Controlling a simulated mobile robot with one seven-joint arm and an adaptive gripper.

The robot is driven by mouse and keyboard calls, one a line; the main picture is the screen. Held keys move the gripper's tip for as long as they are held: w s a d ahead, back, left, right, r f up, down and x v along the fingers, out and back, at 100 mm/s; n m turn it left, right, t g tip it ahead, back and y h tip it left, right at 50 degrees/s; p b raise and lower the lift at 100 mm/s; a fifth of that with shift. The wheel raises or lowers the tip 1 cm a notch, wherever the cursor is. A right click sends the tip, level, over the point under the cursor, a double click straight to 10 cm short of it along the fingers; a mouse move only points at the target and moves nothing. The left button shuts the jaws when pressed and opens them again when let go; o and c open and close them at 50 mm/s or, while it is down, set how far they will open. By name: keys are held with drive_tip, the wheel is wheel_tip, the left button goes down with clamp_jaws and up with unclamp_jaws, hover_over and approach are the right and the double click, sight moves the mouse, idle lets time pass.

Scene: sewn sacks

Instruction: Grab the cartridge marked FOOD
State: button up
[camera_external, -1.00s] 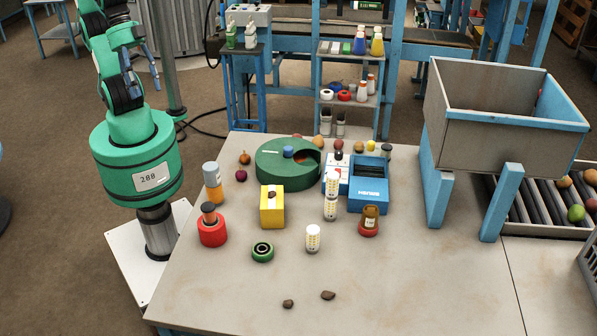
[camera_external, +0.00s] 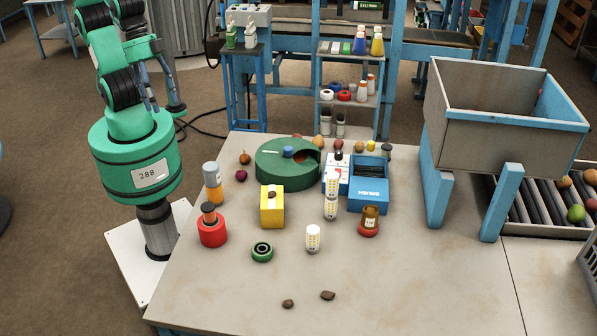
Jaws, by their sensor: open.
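No FOOD lettering is readable, so I cannot tell which piece is the cartridge so marked. White cylinders with yellow spots stand on the table: one alone at the front (camera_external: 313,239), and others stacked behind it (camera_external: 331,208). An amber jar with a pale label (camera_external: 370,218) sits on a red base. An orange cylinder with a grey top (camera_external: 213,184) stands at the left edge. My gripper (camera_external: 165,105) hangs by the green arm above and behind my base, left of the table. Its grey fingers are apart, with nothing visible between them, far from these pieces.
The table (camera_external: 420,285) also holds a yellow block (camera_external: 272,211), a red holder (camera_external: 212,231), a green ring (camera_external: 262,251), a round green container (camera_external: 285,176), a blue box (camera_external: 369,193) and two brown stones (camera_external: 328,295). A grey hopper (camera_external: 490,125) stands right. The front right is clear.

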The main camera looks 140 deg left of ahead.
drive_tip(key=w+a+f+g+p, duration=0.2)
drive_tip(key=w+a+f, duration=0.35)
drive_tip(key=f, duration=0.25)
drive_tip(key=g+p, duration=0.2)
approach(214, 189)
drive_tip(key=s+r, duration=0.1)
drive_tip(key=s+a+r, duration=0.1)
drive_tip(key=shift+s+r+n, duration=0.25)
drive_tip(key=shift+s+n, duration=0.05)
drive_tip(key=shift+n, duration=0.1)
drive_tip(key=shift+a+f, duration=0.15)
drive_tip(key=shift+f, duration=0.3)
drive_tip(key=shift+f+b, duration=0.45)
drive_tip(key=shift+f, duration=3.85)
drive_tip(key=shift+f, duration=0.15)
drive_tip(key=shift+w+f+b, duration=0.2)
drive_tip(key=shift+f+b, duration=0.1)
drive_tip(key=shift+f, duration=2.15)
